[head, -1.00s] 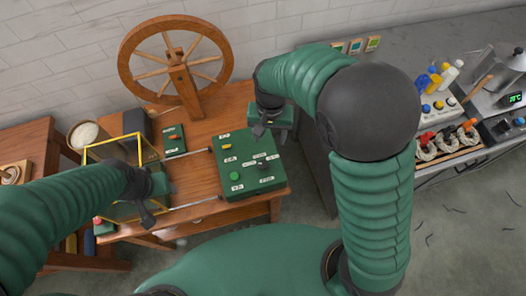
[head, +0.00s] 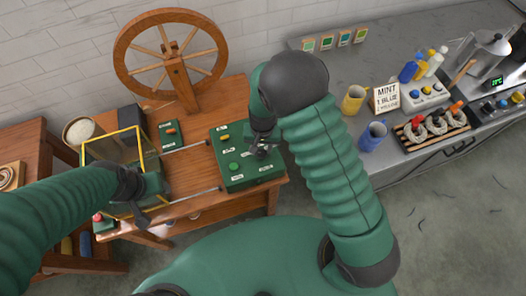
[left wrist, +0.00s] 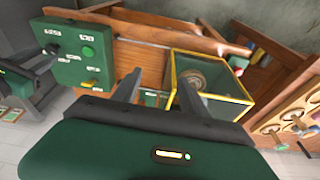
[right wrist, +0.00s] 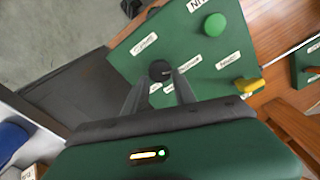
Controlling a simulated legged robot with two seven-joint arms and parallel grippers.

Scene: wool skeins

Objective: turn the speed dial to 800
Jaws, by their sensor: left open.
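The green control panel (head: 235,175) sits on the wooden table, with a green button (head: 234,167) and a yellow switch (head: 224,137). In the right wrist view a black round dial (right wrist: 160,70) stands on the panel among white labels, which are too small to read surely. My right gripper (right wrist: 161,86) is open, its fingertips at the near side of the dial; contact cannot be told. In the head view my right gripper (head: 262,150) hides the dial. My left gripper (left wrist: 160,85) is open and empty, over the yellow-framed box in the head view.
The yellow-framed clear box (head: 140,150) stands left of the panel, and a wooden spinning wheel (head: 170,60) behind. Two thin rods join box and panel. A grey counter at right holds yellow (head: 353,99) and blue (head: 373,135) mugs, a sign and bottles.

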